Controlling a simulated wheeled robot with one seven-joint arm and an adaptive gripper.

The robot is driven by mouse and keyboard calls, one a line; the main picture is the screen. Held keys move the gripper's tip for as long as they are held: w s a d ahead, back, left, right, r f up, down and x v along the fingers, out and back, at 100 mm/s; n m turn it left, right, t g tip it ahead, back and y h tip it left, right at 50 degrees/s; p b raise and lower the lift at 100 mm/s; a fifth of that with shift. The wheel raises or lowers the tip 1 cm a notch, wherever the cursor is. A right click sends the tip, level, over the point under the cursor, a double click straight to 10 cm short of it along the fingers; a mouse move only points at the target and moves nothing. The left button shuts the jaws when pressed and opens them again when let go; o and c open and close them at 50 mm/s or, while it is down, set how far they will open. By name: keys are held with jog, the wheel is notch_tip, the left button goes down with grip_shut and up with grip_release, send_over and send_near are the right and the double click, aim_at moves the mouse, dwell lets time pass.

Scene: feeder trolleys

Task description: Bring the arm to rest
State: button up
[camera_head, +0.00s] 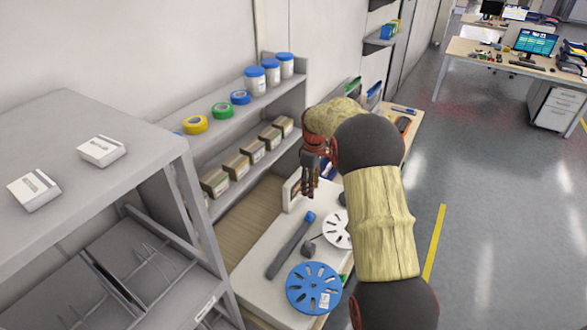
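My arm, in a pale yellow sleeve with dark joints, reaches up from the bottom right and bends at the top. My gripper (311,191) hangs from its end, pointing down above the white-topped bench (255,270) beside the shelves. The fingers are dark and small in the view. I cannot tell how far apart they are, and I see nothing held between them.
A blue reel (314,288), a white reel (337,229) and a dark blue-ended tool (290,246) lie on the bench. A grey shelf (228,107) holds tape rolls, jars and boxes. A grey trolley (80,215) stands left. Open floor (490,200) lies right.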

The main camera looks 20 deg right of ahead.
jog(key=s+a+r+m+t+b, duration=0.2)
jog(key=s+a+b, duration=0.2)
jog(key=s+a, duration=0.3)
jog(key=s+a+r+m+t+b, duration=0.1)
jog(key=s+a+b, duration=0.4)
jog(key=s, duration=1.3)
jog(key=s+a+r+m+t+b, duration=0.2)
jog(key=s+a+b, duration=0.3)
jog(key=s+a, duration=0.4)
jog(key=s+m, duration=0.1)
jog(key=s, duration=0.2)
jog(key=shift+s+r+m+t, duration=0.3)
jog(key=shift+r+m, duration=0.1)
dwell(2.1)
